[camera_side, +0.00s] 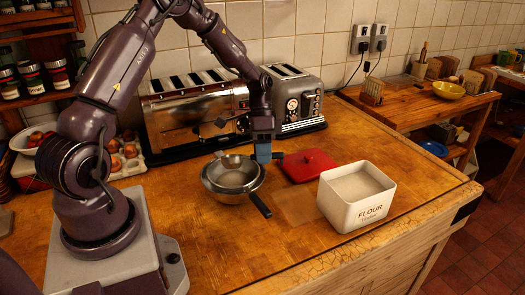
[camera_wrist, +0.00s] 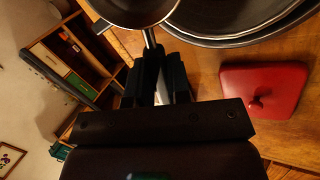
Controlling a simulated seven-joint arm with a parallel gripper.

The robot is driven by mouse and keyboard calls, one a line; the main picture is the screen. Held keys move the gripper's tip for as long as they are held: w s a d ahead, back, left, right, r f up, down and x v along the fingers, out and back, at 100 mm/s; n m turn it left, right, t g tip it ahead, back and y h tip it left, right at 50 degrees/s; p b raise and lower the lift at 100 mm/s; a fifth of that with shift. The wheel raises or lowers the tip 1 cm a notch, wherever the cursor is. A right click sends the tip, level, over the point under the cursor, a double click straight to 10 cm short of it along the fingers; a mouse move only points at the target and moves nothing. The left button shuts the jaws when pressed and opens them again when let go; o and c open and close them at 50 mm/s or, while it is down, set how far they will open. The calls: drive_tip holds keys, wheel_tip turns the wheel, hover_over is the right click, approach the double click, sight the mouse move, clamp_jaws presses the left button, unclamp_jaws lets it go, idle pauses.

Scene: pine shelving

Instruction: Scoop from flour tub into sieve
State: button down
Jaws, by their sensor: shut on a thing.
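The white flour tub (camera_side: 342,214), lettered FLOUR, stands open at the right of the worktop with pale flour inside. The metal sieve (camera_side: 232,190), a round bowl shape with a black handle pointing to the front right, sits left of the tub. Round metal rims also show at the top of the wrist view (camera_wrist: 235,38). My gripper (camera_side: 264,158) is above the sieve's right side. In the wrist view (camera_wrist: 158,82) it is shut on the handle of a round metal scoop (camera_wrist: 137,12). I cannot tell whether the scoop holds flour.
A red lid (camera_side: 308,165) lies flat behind and left of the tub; it also shows in the wrist view (camera_wrist: 262,90). Toasters (camera_side: 195,110) stand at the back. Eggs (camera_side: 115,163) lie at the left. The worktop's front is clear.

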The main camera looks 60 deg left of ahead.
idle(0.3)
wheel_tip(320, 180, up, 2)
drive_tip(key=y, duration=0.2)
drive_tip(key=t+y, duration=0.1)
drive_tip(key=shift+d+r+y, duration=0.15)
drive_tip(key=shift+r+y, duration=0.05)
drive_tip(key=shift+y, duration=0.2)
drive_tip(key=shift+r+t+y, duration=0.3)
drive_tip(key=shift+y, duration=0.3)
drive_tip(key=shift+f, duration=0.1)
